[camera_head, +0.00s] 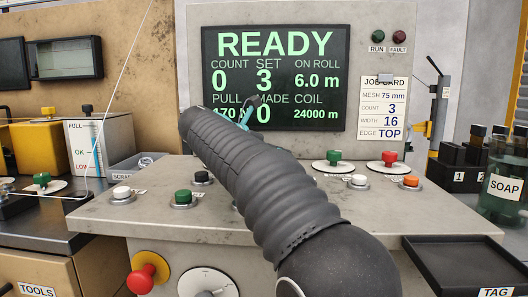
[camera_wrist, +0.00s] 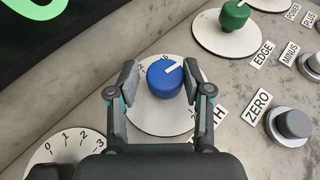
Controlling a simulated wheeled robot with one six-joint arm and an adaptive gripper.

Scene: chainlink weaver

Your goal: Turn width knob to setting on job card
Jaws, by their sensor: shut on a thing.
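The blue knob (camera_wrist: 163,82) sits on a round white dial plate (camera_wrist: 135,115) in the wrist view. Its white pointer mark is directed to the upper right. A label beside the plate is partly covered and shows "TH". My gripper (camera_wrist: 161,78) has one finger on each side of the knob and is shut on it. Some dial numbers are hidden by the knob and fingers. In the head view my arm hides the knob. The job card (camera_head: 384,108) reads mesh 75 mm, count 3, width 16, edge TOP.
The green edge knob (camera_wrist: 234,15) is up and right of the blue knob. A grey button (camera_wrist: 293,124) labelled ZERO is at right, and a numbered dial (camera_wrist: 70,150) at lower left. The screen (camera_head: 330,115) reads READY. A red knob (camera_head: 389,158) stands on the panel.

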